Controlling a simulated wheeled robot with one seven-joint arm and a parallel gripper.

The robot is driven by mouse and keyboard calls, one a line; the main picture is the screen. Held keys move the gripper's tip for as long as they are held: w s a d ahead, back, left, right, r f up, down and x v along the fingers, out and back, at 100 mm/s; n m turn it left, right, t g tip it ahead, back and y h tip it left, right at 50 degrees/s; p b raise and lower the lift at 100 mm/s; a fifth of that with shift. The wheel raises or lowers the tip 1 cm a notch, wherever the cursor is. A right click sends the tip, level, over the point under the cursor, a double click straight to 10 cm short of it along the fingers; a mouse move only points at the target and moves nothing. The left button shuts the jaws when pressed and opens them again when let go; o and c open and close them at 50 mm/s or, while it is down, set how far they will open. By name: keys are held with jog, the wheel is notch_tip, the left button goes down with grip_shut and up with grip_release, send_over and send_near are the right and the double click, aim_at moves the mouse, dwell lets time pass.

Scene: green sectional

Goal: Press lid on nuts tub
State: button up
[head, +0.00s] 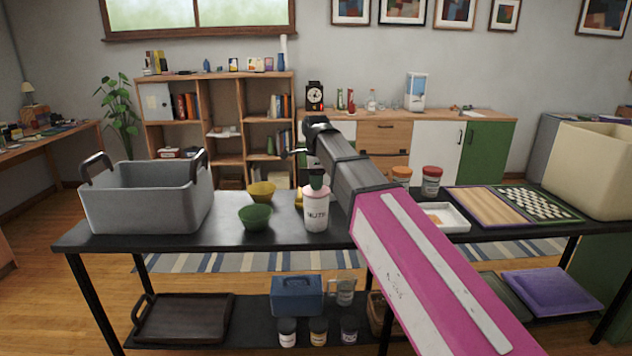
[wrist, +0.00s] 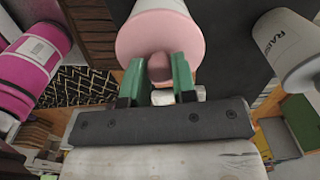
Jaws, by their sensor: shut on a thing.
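The nuts tub (head: 316,212) is a white cylinder with dark lettering and stands upright on the black table. Its pink lid (head: 315,190) lies level across the top, and I cannot tell whether it is pressed fully down. My gripper (head: 317,184) comes from above, with green fingers at the lid's centre. In the wrist view, my gripper (wrist: 160,75) is shut on the knob of the pink lid (wrist: 147,35). The tub's white wall (wrist: 158,5) shows just beyond the lid, lined up with it.
A green bowl (head: 256,219) and a yellow bowl (head: 262,191) stand left of the tub, near a grey basket (head: 145,205). A white tray (head: 449,222), a jar with a red lid (head: 432,181) and a checkered board (head: 530,203) are to the right.

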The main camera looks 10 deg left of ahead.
dwell(0.4)
jog(key=o, duration=1.5)
jog(key=shift+c, duration=0.2)
jog(key=shift+r, duration=0.1)
jog(key=shift+r, duration=3.35)
